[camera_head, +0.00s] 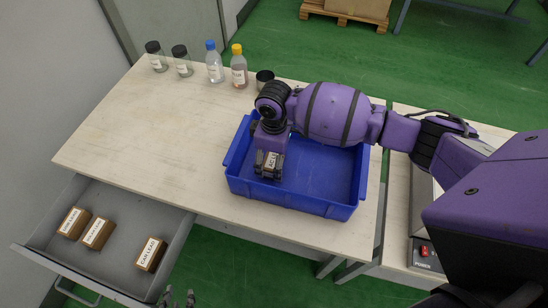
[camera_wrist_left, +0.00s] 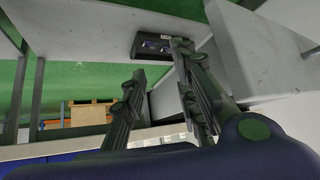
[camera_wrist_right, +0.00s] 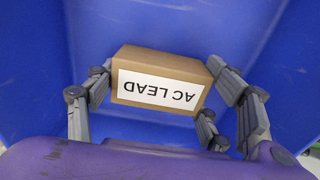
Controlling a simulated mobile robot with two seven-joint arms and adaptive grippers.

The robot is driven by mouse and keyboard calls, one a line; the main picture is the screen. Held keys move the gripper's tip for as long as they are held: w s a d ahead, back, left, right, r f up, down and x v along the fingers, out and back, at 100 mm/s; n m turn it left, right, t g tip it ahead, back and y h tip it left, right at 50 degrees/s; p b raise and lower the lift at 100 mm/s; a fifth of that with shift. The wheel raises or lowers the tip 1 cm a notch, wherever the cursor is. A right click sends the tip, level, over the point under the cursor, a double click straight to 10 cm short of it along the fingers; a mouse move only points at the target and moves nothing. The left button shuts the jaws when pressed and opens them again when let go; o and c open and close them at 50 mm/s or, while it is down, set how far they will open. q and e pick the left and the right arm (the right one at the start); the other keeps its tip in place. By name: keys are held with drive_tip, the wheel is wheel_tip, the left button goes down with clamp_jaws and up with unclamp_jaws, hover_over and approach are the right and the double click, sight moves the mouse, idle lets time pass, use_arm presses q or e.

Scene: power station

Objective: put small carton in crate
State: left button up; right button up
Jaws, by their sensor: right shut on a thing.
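A small brown carton (camera_wrist_right: 160,82) with a white label reading "AC LEAD" is between the fingers of my right gripper (camera_wrist_right: 160,100) in the right wrist view. The right gripper (camera_head: 268,172) is shut on it, pointing down inside the blue crate (camera_head: 345,211), at its left part. The carton (camera_head: 272,160) is mostly hidden by the gripper in the head view; I cannot tell whether it touches the crate floor. My left gripper (camera_head: 178,296) shows only its fingertips at the bottom edge of the head view. In the left wrist view (camera_wrist_left: 160,65) its fingers are apart and empty.
An open grey drawer (camera_head: 112,252) at the lower left holds three labelled cartons (camera_head: 97,232). Several bottles and jars, including a blue-capped bottle (camera_head: 214,62), stand along the table's back edge. The wooden table (camera_head: 150,130) is clear left of the crate.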

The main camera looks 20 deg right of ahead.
sight(274, 157)
drive_tip(key=o, duration=1.2)
drive_tip(key=shift+f, duration=0.1)
drive_tip(key=shift+c, duration=0.2)
use_arm(q)
drive_tip(key=shift+d, duration=0.15)
use_arm(e)
drive_tip(key=shift+o, duration=0.3)
use_arm(q)
drive_tip(key=shift+w, duration=0.1)
use_arm(e)
wheel_tip(274, 157, up, 6)
drive_tip(key=shift+r+p, duration=0.2)
drive_tip(key=shift+p, duration=0.1)
use_arm(q)
drive_tip(key=shift+r, duration=0.45)
use_arm(e)
wheel_tip(274, 157, up, 6)
use_arm(q)
drive_tip(key=shift+w+d, duration=0.1)
drive_tip(key=shift+w, duration=0.05)
